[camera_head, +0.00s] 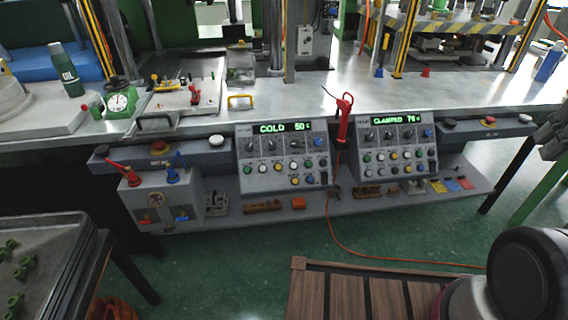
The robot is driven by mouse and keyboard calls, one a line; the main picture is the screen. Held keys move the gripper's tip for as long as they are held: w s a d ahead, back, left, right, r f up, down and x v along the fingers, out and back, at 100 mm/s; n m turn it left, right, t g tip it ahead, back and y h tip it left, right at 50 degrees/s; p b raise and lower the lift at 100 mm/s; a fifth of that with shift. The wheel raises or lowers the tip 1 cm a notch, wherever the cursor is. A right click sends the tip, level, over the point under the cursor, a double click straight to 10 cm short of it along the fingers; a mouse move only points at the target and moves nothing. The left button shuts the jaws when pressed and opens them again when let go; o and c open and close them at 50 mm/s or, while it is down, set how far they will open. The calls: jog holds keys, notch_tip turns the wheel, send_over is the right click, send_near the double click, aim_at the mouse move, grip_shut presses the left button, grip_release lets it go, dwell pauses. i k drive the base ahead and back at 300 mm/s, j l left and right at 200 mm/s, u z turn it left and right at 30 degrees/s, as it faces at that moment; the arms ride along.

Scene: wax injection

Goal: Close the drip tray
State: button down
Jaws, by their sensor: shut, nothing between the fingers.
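What looks like the drip tray (143,131) is a flat grey metal piece at the front left edge of the workbench, with a dark bar handle (155,117). It seems to stick out a little past the bench edge, but how far is hard to tell. My gripper (540,136) is dark and partly cut off at the right edge of the view. It is shut and empty, far to the right of the tray and apart from it.
Two control boxes (284,158) (396,150) hang along the bench front. A red tool (344,118) hangs between them, and an orange hose crosses the floor. A metal tray of green parts (62,262) stands lower left. A wooden slatted platform (350,294) lies on the green floor.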

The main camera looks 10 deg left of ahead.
aim_at(243, 76)
jog(key=i+j+u, duration=0.2)
jog(key=j, duration=0.25)
jog(key=i+j+u, duration=0.15)
jog(key=j, duration=0.25)
jog(key=i+j+u, duration=0.2)
jog(key=i+j, duration=0.1)
jog(key=j, duration=0.05)
